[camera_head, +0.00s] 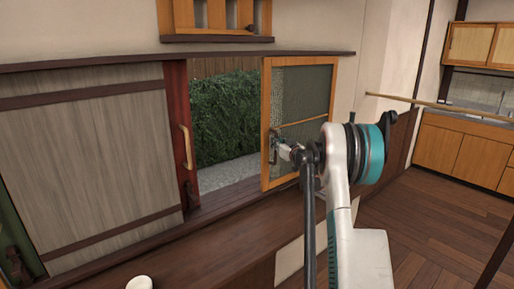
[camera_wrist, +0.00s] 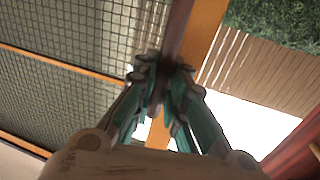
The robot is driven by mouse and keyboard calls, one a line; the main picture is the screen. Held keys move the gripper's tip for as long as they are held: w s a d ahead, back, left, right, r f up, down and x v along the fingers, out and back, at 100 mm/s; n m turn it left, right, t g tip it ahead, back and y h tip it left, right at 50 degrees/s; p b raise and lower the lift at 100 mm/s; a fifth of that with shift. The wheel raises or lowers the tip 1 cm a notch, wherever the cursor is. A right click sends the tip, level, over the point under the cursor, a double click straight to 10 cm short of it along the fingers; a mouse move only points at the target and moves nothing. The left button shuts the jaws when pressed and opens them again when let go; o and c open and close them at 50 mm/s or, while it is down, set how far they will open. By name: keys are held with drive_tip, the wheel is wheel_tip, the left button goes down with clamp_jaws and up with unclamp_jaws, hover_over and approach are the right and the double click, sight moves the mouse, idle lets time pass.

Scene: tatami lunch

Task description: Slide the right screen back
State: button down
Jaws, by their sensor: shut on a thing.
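The right screen (camera_head: 303,100) is an orange wooden frame with a greenish mesh panel, standing upright in its track on the right of the opening. A dark vertical handle (camera_head: 273,145) is on its left stile. It also shows in the wrist view as a dark bar (camera_wrist: 178,32) along the orange stile. My gripper (camera_head: 284,149) is at this handle, with teal fingers (camera_wrist: 160,85) closed around the bar in the wrist view. The fingers hide the gripped part of the handle. A gap between the red post and the screen shows a green hedge (camera_head: 225,110).
A grey wooden panel (camera_head: 90,150) stands left, beside a red post (camera_head: 178,120) with a light wooden handle (camera_head: 186,147). A dark wooden ledge (camera_head: 170,248) runs below, with a white round object (camera_head: 139,283) near the front. Wooden cabinets (camera_head: 465,150) stand far right. Open floor (camera_head: 440,235) lies at right.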

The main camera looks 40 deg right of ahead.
sight(293, 133)
drive_tip(key=d+p, duration=0.1)
drive_tip(key=d, duration=1.3)
drive_tip(key=shift+w, duration=0.2)
drive_tip(key=c, duration=1.6)
unclamp_jaws()
drive_tip(key=s+a, duration=0.2)
drive_tip(key=s, duration=0.9)
drive_tip(key=shift+s, duration=0.4)
